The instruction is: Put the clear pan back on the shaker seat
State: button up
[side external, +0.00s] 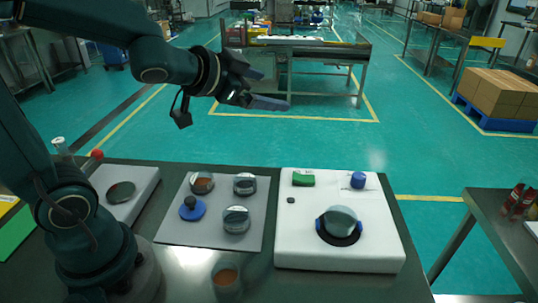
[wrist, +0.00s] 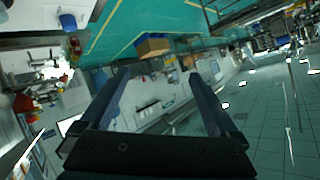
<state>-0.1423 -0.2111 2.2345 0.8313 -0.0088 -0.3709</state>
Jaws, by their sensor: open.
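My gripper (side external: 277,88) is open and empty, raised well above the table and beyond its far edge. In the wrist view its two fingers (wrist: 158,76) are apart with nothing between them. The white shaker (side external: 298,240) stands at the right of the table. A clear, shiny round piece (side external: 341,219) sits between two blue clamps over the dark seat (side external: 338,239); I cannot tell whether it is the clear pan or how it is seated. Three round metal-and-glass pieces (side external: 236,219) stand on the grey mat (side external: 185,236), one holding orange-brown material.
A blue knobbed piece (side external: 192,208) lies on the mat. A cup of orange material (side external: 226,278) stands at the front. A grey-white device (side external: 143,181) with a round plate is at left. A green block (side external: 303,178) and blue knob (side external: 358,180) are on the shaker.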

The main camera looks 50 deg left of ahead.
jog(key=s+d+f+n+g+h, duration=0.1)
jog(key=s+d+f+g, duration=0.2)
jog(key=s, duration=0.6)
jog(key=s+d+f+n+g, duration=0.2)
jog(key=s+d+f+g, duration=0.1)
jog(key=s, duration=0.6)
jog(key=shift+s+n+g+h, duration=0.15)
jog(key=shift+n+g+h, duration=0.15)
jog(key=shift+g+h, duration=0.15)
jog(key=shift+f, duration=0.1)
